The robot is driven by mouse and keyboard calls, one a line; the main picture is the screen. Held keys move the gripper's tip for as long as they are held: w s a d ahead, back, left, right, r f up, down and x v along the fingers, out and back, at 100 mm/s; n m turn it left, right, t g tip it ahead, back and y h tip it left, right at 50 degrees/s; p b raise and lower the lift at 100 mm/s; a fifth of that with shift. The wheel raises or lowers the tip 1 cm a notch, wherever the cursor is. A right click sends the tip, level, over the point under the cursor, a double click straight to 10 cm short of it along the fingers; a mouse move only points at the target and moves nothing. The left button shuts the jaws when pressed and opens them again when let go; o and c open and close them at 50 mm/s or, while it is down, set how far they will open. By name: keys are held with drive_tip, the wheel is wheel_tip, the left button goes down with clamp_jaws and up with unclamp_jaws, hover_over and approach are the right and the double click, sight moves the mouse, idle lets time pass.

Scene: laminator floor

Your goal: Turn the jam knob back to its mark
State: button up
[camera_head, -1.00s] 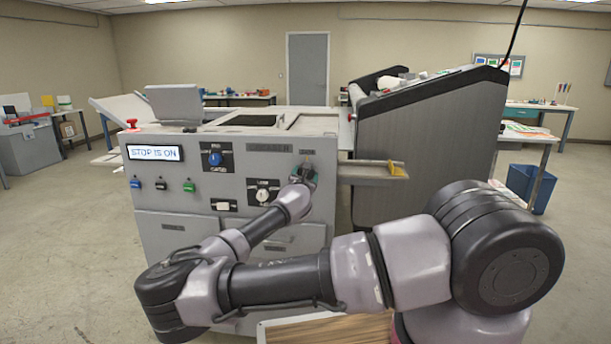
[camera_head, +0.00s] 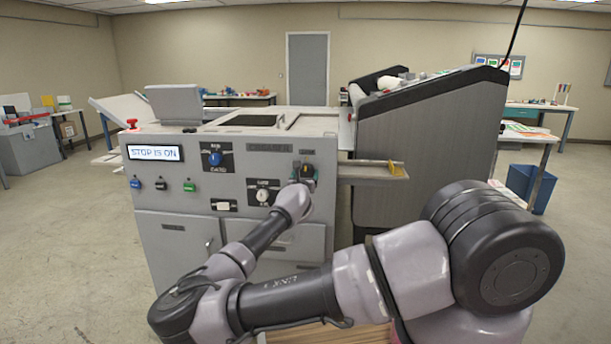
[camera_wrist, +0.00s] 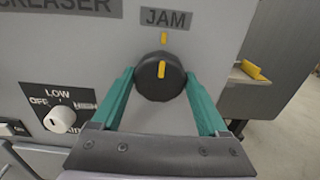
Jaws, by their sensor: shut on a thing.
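The jam knob (camera_wrist: 160,78) is a round black knob with a yellow pointer line, under the label JAM (camera_wrist: 168,18) on the grey machine (camera_head: 185,250). Its pointer stands upright, in line or very nearly in line with the yellow mark (camera_wrist: 164,38) on the panel above it. My gripper (camera_wrist: 158,76) is shut on the knob, with one green finger on its left side and one on its right. In the head view my gripper (camera_head: 304,177) covers much of the knob at the panel's upper right.
The machine's display (camera_head: 155,153) reads STOP IS ON. A white knob (camera_wrist: 60,120) marked LOW and OFF sits to the lower left of the jam knob. A side tray (camera_head: 370,173) with a yellow piece juts out to the right, before a large grey unit (camera_head: 430,130).

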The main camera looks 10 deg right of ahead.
drive_tip(key=o, duration=1.2)
drive_tip(key=shift+o, duration=0.2)
drive_tip(key=v, duration=1)
drive_tip(key=shift+s, duration=0.4)
drive_tip(key=shift+a, duration=0.1)
